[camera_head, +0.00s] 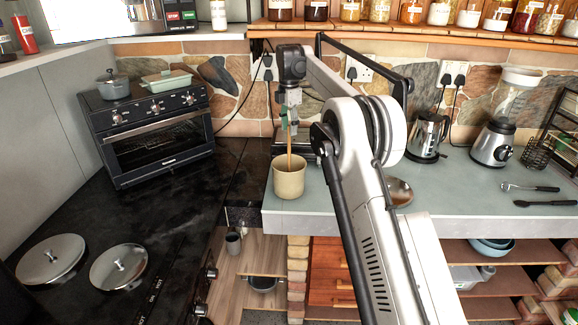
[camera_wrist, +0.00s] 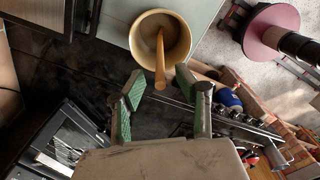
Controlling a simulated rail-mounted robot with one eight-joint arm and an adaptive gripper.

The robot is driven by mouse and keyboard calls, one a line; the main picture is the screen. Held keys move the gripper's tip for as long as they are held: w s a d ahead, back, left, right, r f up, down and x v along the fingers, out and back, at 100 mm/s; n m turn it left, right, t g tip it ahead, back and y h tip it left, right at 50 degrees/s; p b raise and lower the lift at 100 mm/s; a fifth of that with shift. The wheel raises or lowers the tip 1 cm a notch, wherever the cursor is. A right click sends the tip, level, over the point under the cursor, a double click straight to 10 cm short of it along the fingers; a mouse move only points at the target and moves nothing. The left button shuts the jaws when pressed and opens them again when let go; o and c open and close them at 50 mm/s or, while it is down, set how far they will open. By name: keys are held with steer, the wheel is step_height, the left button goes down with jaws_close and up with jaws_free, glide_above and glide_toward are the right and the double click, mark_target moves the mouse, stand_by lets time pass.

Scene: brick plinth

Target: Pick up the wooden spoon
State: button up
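The wooden spoon (camera_head: 290,155) stands in a cream crock (camera_head: 288,182) near the left end of the grey counter, its handle rising out of the top. In the wrist view the spoon (camera_wrist: 160,60) leans out of the crock (camera_wrist: 139,36), its handle end reaching toward my fingers. My gripper (camera_head: 288,122) is above the crock, pointing down at the handle. In the wrist view my gripper (camera_wrist: 158,87) is open, with green finger pads on either side of the handle end and a visible gap. The spoon's lower end is hidden inside the crock.
A toaster oven (camera_head: 160,140) stands at the left, with a black hob (camera_head: 120,215) in front. A kettle (camera_head: 428,137), a blender (camera_head: 492,143) and black-handled utensils (camera_head: 540,203) are on the counter to the right. A shelf of jars (camera_head: 410,12) runs along the back above.

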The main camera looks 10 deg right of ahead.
mark_target(289, 140)
steer(key=shift+a+f+p, duration=0.1)
steer(key=shift+f+p, duration=0.45)
steer(key=shift+f, duration=2.2)
jaws_close()
